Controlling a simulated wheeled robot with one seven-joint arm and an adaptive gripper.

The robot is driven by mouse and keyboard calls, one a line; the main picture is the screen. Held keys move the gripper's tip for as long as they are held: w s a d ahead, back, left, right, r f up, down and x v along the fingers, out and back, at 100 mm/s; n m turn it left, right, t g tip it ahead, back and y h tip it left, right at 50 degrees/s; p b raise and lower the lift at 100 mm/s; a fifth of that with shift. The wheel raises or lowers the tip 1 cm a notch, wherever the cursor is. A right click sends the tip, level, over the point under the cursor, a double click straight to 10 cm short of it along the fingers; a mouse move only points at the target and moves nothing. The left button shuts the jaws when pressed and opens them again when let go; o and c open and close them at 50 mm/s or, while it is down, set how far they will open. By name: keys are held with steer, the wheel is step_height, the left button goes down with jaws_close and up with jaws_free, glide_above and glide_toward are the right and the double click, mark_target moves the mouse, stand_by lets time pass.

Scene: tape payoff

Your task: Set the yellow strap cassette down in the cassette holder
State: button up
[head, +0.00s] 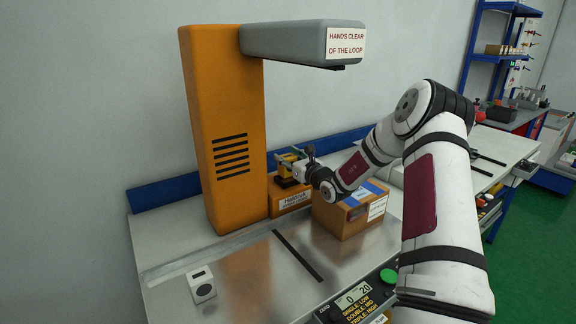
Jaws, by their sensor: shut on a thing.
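My gripper (292,167) is at the back of the bench, just right of the orange column, shut on the yellow strap cassette (285,159). The cassette is small in the head view and partly covered by the gripper. It is above a low orange box with a white label (291,201), which seems to be the cassette holder. A dark part shows between the cassette and the box. I cannot tell whether the cassette touches the holder or is just above it.
A cardboard box (345,217) with a blue stripe stands under my forearm, close to the holder. The orange column (222,130) carries a grey overhead arm (300,42). A control panel (356,299) is at the front edge. The front-left metal top is mostly clear, with a small white device (201,286).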

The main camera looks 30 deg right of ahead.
steer(key=shift+f, duration=1.35)
steer(key=shift+f, duration=0.1)
steer(key=o, duration=1.3)
steer(key=shift+f, duration=0.1)
steer(key=shift+s, duration=0.1)
